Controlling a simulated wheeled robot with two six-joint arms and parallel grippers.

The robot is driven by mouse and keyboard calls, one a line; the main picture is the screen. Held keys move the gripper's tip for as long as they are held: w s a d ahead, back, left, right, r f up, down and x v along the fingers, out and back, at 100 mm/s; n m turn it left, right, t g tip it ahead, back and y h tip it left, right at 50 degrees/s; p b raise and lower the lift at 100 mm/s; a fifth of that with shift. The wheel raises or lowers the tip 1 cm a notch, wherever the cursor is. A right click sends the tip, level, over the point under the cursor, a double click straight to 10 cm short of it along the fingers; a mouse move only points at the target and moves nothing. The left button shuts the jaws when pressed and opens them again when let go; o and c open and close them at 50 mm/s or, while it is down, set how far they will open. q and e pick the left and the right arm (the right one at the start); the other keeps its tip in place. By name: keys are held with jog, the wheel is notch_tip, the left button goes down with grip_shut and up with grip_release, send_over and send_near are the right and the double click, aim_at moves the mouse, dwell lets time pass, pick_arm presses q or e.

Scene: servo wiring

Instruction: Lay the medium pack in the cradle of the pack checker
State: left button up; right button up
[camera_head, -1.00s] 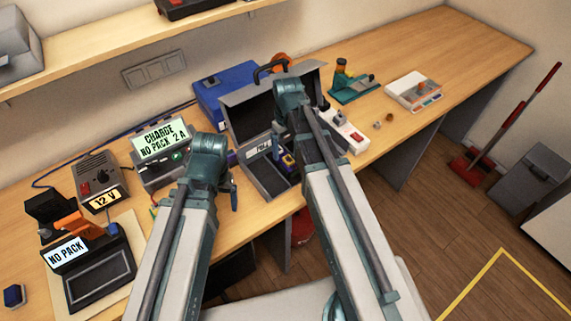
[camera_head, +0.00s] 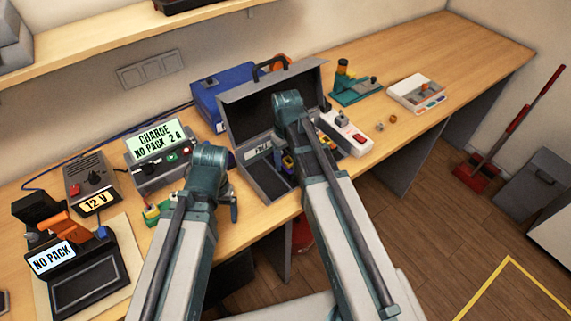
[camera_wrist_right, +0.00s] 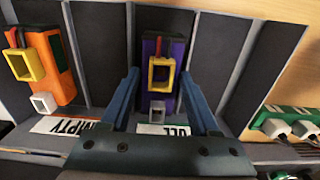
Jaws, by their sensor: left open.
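The pack checker (camera_head: 92,248) stands at the left of the bench, its screen reading "NO PACK"; its dark cradle (camera_head: 88,294) is empty. A purple pack (camera_wrist_right: 176,52) with a yellow connector lies in a divided case, behind a label partly reading "FULL". An orange pack (camera_wrist_right: 52,75) lies in a compartment to its left, near an "EMPTY" label. I cannot tell which is medium. My right gripper (camera_wrist_right: 160,76) is open, its fingers on either side of the purple pack; contact is unclear. My left gripper (camera_head: 233,203) is open and empty at the bench's front edge.
The grey case (camera_head: 266,180) has its lid raised behind my right arm. A charger (camera_head: 160,170) and a 12 V supply (camera_head: 88,180) stand between it and the checker. A power strip (camera_head: 345,132) lies to the right. The bench's far right is clear.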

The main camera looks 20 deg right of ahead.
grip_shut()
jog(key=shift+r, duration=0.1)
dwell(0.3)
